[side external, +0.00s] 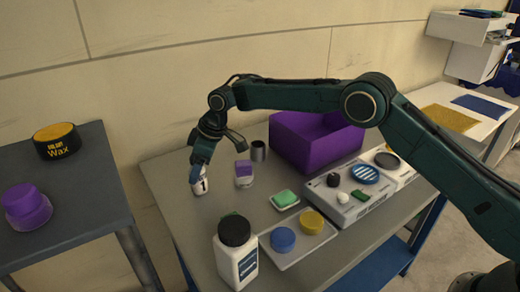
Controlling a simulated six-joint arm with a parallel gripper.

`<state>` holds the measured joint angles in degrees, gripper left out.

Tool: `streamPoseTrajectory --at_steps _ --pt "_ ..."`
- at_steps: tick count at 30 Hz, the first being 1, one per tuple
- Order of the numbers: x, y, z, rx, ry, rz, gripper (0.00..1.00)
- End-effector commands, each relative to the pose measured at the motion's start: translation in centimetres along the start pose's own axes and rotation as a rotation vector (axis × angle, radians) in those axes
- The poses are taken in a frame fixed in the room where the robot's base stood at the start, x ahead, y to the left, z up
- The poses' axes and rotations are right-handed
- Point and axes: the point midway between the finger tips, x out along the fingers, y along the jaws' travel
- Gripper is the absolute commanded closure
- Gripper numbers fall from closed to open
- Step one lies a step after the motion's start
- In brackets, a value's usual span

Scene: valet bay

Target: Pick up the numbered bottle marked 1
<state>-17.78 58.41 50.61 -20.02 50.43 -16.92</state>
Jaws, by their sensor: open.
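The bottle marked 1 (201,184) is a small white bottle with a dark numeral, near the left edge of the grey table. My gripper (199,167) is right over it, pointing down, with its fingers at the bottle's top. The gripper hides the upper part of the bottle. The jaws are open. I cannot tell whether the fingers touch the bottle.
A purple and white block (244,174) and a grey cup (258,151) stand right of the bottle. A purple bin (290,142) is behind. A white bottle with a black cap (237,265) and a tray (290,258) with blue and yellow discs stand in front.

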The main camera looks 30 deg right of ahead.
Motion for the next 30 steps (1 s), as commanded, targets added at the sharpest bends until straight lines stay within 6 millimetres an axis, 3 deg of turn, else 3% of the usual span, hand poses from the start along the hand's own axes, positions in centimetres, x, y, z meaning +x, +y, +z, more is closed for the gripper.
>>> streamPoseTrajectory --at_steps 7,23,30 --pt "2.0 0.0 0.0 -0.001 0.000 0.001 0.34" --pt "2.1 0.0 0.0 -0.001 0.000 0.001 0.34" --pt "2.1 0.0 0.0 0.000 0.000 0.001 0.81"
